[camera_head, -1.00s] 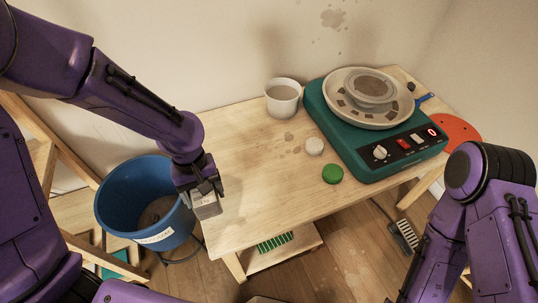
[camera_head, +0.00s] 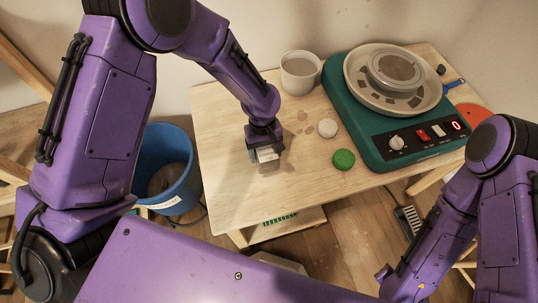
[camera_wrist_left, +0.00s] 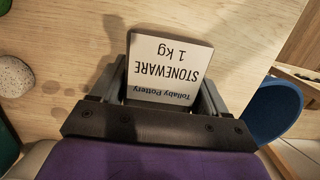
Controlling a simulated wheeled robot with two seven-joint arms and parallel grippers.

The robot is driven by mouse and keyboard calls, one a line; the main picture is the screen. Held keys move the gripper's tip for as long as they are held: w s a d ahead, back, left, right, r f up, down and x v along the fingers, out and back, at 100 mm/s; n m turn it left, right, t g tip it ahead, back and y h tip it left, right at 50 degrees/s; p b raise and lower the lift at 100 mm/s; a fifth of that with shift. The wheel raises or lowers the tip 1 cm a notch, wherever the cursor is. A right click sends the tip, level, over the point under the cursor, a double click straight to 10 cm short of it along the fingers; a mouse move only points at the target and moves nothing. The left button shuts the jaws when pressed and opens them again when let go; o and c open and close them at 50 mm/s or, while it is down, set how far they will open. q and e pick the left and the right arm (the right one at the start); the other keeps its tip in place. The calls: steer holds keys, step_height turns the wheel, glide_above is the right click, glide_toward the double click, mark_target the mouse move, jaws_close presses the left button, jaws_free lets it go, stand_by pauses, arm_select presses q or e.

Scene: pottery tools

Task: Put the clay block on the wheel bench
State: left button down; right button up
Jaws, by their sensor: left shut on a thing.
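The clay block (camera_head: 267,155) is a small pale box-shaped block. In the left wrist view its label (camera_wrist_left: 165,62) reads "STONEWARE 1 kg", upside down. My left gripper (camera_head: 264,146) is shut on it, with a finger on each side, also in the left wrist view (camera_wrist_left: 165,85). The block is over the front left part of the wooden wheel bench (camera_head: 222,125). I cannot tell whether it touches the wood. The teal pottery wheel (camera_head: 375,150) stands on the right of the bench. My right arm is at the lower right, its gripper out of view.
A white cup (camera_head: 300,75) stands at the back of the bench. A pale round lump (camera_head: 327,128) and a green disc (camera_head: 343,159) lie between block and wheel. A blue bucket (camera_head: 150,190) stands on the floor at left. The bench's left side is clear.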

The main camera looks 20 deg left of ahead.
arm_select(q)
steer(key=shift+d+f, duration=0.4)
steer(key=f, duration=0.1)
steer(key=f+p, duration=0.1)
steer(key=f, duration=0.1)
steer(key=shift+w+d+f, duration=0.15)
steer(key=shift+w+d, duration=0.1)
steer(key=shift+w+f, duration=0.1)
steer(key=shift+f, duration=0.1)
steer(key=shift+a+r, duration=0.1)
steer(key=shift+s, duration=0.2)
jaws_free()
steer(key=shift+f, duration=0.2)
steer(key=shift+r, duration=0.2)
steer(key=r, duration=0.4)
steer(key=w+r+b, duration=0.1)
steer(key=r, duration=0.3)
steer(key=a+r, duration=0.1)
steer(key=r, duration=0.2)
steer(key=shift+w+r+b, duration=0.2)
steer(key=shift+r+b, duration=0.1)
steer(key=shift+r, duration=0.1)
